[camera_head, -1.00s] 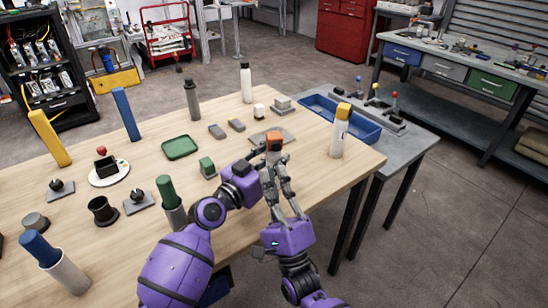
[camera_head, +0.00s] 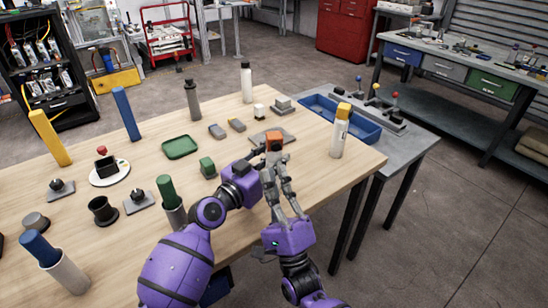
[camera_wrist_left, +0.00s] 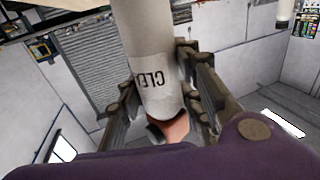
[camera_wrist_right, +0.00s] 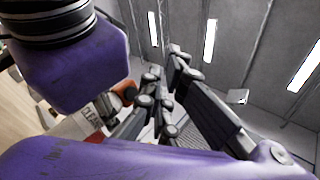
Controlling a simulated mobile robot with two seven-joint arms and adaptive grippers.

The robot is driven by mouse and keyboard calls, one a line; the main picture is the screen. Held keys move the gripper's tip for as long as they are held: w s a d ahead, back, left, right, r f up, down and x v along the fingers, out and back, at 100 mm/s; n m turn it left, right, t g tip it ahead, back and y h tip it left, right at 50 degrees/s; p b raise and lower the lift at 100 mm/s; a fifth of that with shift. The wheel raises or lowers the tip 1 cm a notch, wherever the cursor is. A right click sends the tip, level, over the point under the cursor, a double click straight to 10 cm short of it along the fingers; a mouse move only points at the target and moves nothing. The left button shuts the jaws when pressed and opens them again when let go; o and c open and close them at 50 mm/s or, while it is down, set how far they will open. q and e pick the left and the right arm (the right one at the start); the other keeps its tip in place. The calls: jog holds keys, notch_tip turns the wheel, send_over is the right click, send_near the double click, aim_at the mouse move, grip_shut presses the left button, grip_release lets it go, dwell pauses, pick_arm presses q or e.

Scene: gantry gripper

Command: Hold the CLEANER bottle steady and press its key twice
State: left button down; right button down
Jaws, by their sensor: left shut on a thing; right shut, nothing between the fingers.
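The CLEANER bottle is mostly hidden in the head view, where its orange top (camera_head: 274,141) shows among the fingers. In the left wrist view its white body (camera_wrist_left: 150,50) fills the middle, with part of the label readable. My left gripper (camera_wrist_left: 157,88) is shut around the body. In the right wrist view the label side (camera_wrist_right: 92,124) and orange top (camera_wrist_right: 126,91) show left of my right gripper (camera_wrist_right: 168,66). My right gripper's fingers are together and empty, close to the orange top in the head view (camera_head: 272,160). I cannot tell whether they touch it.
A white bottle with a yellow top (camera_head: 340,130) stands right of the grippers. A green block (camera_head: 207,167) and green tray (camera_head: 182,147) lie to the left. A grey plate (camera_head: 288,135) lies just behind. A blue bin (camera_head: 365,127) is on the side table.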

jog(key=w+a, duration=0.1)
jog(key=w, duration=0.5)
dwell(1.4)
jog(key=shift+w+a, duration=0.1)
jog(key=shift+w, duration=0.3)
dwell(0.4)
jog(key=shift+s, duration=0.45)
jog(key=s+d, duration=0.1)
jog(key=s, duration=0.5)
dwell(0.4)
